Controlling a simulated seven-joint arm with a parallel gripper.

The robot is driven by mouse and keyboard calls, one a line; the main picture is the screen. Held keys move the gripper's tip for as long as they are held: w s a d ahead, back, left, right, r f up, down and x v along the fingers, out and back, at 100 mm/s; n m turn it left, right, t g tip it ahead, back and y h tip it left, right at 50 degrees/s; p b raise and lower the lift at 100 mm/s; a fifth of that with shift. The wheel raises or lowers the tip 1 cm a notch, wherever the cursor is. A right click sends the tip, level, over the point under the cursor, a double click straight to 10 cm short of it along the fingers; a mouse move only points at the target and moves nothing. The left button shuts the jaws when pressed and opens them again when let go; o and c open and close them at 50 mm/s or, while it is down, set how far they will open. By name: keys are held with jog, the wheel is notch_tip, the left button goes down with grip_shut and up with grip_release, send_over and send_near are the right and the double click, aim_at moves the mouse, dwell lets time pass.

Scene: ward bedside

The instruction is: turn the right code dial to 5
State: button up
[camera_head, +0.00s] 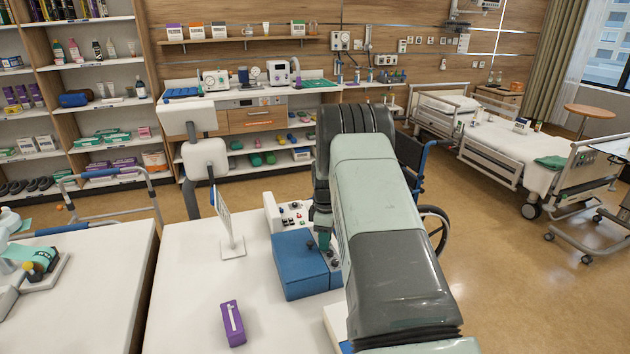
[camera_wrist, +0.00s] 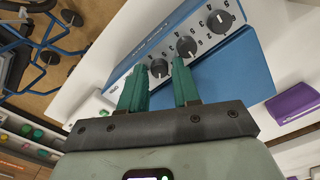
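A blue code box (camera_head: 300,268) lies on the white table in the head view. In the wrist view its pale grey panel carries a row of three black dials with numbers. One dial (camera_wrist: 159,68) is nearest my gripper, the middle dial (camera_wrist: 186,46) is beyond it, and the third dial (camera_wrist: 220,21) is farthest, with a white pointer mark. My gripper (camera_wrist: 160,66) has its green fingers apart, one on each side of the nearest dial. A narrow gap seems to show beside it; contact is unclear. In the head view my arm hides part of the box and dials.
A purple box (camera_head: 232,322) lies on the table (camera_head: 190,290) in front of the code box. The table's front left is clear.

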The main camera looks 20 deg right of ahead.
jog(key=n, duration=0.6)
notch_tip(320, 180, up, 11)
jog(key=s+a+r+m, duration=0.2)
jog(key=s+r, duration=0.1)
jog(key=r, duration=0.4)
jog(key=s+a+r+m+t, duration=0.1)
jog(key=s+a+r+m, duration=0.1)
jog(key=r, duration=0.4)
jog(key=s+a+r+m+t, duration=0.1)
jog(key=s+a+r+m, duration=0.1)
jog(key=s+a+r, duration=0.2)
jog(key=shift+s+r+m, duration=0.3)
jog(key=shift+s+r, duration=0.65)
jog(key=shift+r, duration=0.85)
